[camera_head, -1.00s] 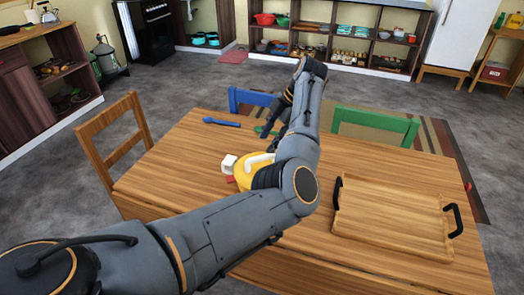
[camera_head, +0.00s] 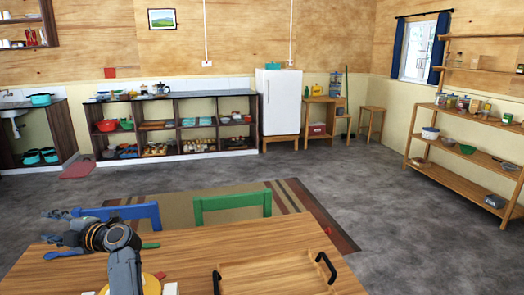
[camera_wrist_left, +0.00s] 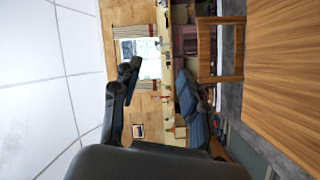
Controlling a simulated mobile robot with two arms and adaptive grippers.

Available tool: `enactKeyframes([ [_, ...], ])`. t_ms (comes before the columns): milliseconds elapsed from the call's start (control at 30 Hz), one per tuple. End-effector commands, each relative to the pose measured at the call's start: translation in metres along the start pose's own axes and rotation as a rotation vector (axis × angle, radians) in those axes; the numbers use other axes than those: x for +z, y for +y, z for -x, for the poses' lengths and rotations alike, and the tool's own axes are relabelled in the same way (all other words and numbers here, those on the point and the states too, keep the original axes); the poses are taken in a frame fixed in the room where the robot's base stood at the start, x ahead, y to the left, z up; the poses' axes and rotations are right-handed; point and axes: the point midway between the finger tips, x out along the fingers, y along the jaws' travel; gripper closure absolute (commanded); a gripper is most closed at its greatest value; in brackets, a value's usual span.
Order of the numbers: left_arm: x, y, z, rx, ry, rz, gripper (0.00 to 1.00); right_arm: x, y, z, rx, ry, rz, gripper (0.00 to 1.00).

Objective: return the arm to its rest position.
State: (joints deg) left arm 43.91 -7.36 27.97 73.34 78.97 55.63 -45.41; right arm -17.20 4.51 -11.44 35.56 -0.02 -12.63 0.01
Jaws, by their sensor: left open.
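My left arm (camera_head: 124,265) rises from the bottom left of the head view, over the left part of the wooden table (camera_head: 200,247). My left gripper (camera_head: 54,227) points left above the table's far left edge. It is open and empty. In the left wrist view its two dark fingers (camera_wrist_left: 158,88) stand apart with nothing between them, and the table top (camera_wrist_left: 285,75) shows at the right. My right arm and gripper are not in view.
A blue chair (camera_head: 130,212) and a green chair (camera_head: 232,201) stand at the table's far side. A wooden tray (camera_head: 270,280) with black handles lies on the table. A blue utensil (camera_head: 66,254) lies near the gripper. A yellow item (camera_head: 150,284) is partly hidden by my arm.

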Motion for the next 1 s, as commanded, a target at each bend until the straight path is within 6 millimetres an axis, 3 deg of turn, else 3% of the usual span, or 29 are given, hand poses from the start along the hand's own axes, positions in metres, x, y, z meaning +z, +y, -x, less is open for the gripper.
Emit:
enactKeyframes([
  [133, -0.001, 0.036, 0.024, 0.398, -0.103, -0.089, 0.56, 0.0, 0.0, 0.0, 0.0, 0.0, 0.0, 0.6],
  [233, 0.011, 0.05, 0.061, 0.635, -0.224, -0.181, 0.56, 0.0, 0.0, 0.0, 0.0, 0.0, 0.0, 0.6],
  [333, 0.028, 0.047, 0.11, 0.838, -0.377, -0.3, 0.56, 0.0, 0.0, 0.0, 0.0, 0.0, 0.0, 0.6],
  [433, 0.045, 0.025, 0.166, 0.999, -0.557, -0.442, 0.56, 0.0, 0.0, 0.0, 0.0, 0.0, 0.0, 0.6],
  [567, 0.059, -0.03, 0.236, 1.139, -0.813, -0.657, 0.56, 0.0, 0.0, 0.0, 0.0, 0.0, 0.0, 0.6],
  [700, 0.052, -0.113, 0.301, 1.189, -1.099, -0.921, 0.56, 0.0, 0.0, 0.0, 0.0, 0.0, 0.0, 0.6],
  [767, 0.04, -0.152, 0.323, 1.179, -1.217, -1.04, 0.56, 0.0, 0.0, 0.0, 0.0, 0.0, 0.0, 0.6],
  [900, -0.004, -0.235, 0.358, 1.089, -1.449, -1.307, 0.56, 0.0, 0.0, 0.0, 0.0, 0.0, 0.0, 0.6],
  [1000, -0.038, -0.276, 0.37, 1.0, -1.56, -1.455, 0.56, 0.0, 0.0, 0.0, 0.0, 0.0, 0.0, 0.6],
])
